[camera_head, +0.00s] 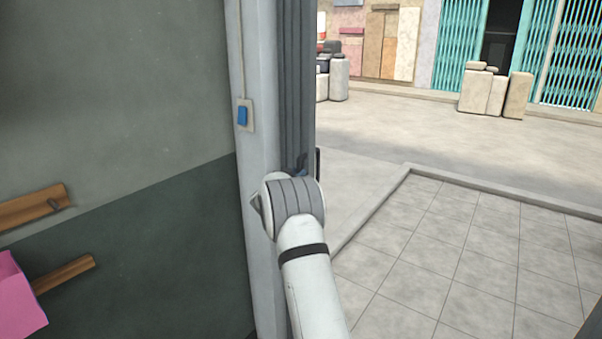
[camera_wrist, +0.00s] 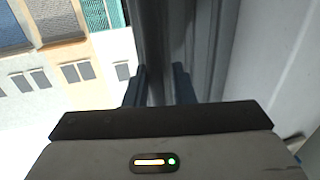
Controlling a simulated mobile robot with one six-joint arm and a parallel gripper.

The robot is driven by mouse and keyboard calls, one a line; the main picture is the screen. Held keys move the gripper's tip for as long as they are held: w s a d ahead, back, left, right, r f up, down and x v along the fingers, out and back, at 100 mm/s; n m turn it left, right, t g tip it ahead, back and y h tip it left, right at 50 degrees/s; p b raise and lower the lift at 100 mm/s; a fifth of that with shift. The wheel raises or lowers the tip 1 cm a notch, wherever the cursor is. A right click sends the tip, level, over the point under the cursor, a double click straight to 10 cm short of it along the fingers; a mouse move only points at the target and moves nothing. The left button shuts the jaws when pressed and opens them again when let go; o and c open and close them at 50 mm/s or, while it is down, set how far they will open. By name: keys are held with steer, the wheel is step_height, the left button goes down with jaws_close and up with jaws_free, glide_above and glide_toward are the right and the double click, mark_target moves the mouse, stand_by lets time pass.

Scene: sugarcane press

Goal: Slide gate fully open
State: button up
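The gate (camera_head: 297,75) is a grey, ribbed upright stack gathered close against the pale door post at the left of the opening. A small dark upright piece (camera_head: 318,163) shows at its outer edge. My gripper (camera_head: 301,164) is at the gate's edge, at about mid-height, mostly hidden behind my wrist. In the wrist view, its two dark blue fingers (camera_wrist: 159,88) stand apart, with a grey upright part of the gate (camera_wrist: 160,40) seen between and beyond them. Whether they press on it is not clear.
The doorway right of the gate is clear, with a tiled floor (camera_head: 450,260) and low kerb. A wall with a blue switch (camera_head: 242,115), wooden rails and a pink object (camera_head: 18,300) is at the left. Pale sacks (camera_head: 495,92) stand across the street.

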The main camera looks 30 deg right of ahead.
steer(key=b+v, duration=0.1)
steer(key=v, duration=0.5)
steer(key=shift+a, duration=0.2)
steer(key=shift+s+r, duration=0.1)
steer(key=shift+r, duration=0.1)
